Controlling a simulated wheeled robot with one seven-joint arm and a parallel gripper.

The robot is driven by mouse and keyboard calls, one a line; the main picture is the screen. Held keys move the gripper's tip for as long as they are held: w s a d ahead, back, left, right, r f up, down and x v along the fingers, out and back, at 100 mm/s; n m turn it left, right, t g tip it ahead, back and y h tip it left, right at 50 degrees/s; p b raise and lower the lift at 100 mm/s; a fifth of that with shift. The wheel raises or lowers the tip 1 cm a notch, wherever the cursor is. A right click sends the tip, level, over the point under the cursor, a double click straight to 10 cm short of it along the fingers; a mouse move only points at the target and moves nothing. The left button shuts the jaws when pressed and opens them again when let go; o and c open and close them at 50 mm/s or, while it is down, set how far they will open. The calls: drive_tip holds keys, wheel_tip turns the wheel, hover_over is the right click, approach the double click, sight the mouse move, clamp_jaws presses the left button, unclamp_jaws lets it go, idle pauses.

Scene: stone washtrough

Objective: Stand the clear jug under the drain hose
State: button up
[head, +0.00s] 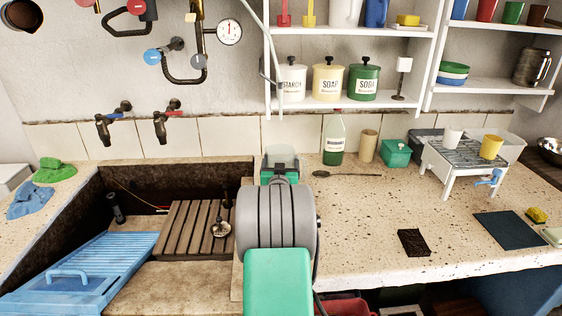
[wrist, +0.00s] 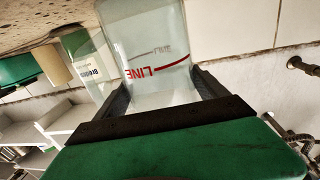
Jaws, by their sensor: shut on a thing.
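The clear jug (head: 281,153) is in my gripper at the back of the stone counter, right of the trough. In the wrist view the clear jug (wrist: 160,45) fills the space between the dark fingers and shows a red LINE mark. My gripper (wrist: 165,98) is shut on it; in the head view my own arm hides the fingers and the jug's lower part. I cannot tell whether its base touches the counter. A thin pale hose (head: 277,60), likely the drain hose, hangs beside the shelf and ends near above the jug.
A green-and-clear bottle (head: 334,140) stands close right of the jug, with a tan cylinder (head: 368,146) and green box (head: 396,153) beyond. A spoon (head: 345,174) lies in front. The trough (head: 180,175) opens at left. The counter front by the dark sponge (head: 413,242) is mostly clear.

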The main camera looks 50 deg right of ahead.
drive_tip(key=shift+f+b, duration=0.5)
drive_tip(key=o, duration=1.4)
drive_tip(key=shift+c, duration=0.2)
drive_tip(key=v, duration=0.7)
drive_tip(key=shift+s+a, duration=0.25)
drive_tip(key=shift+a, duration=0.1)
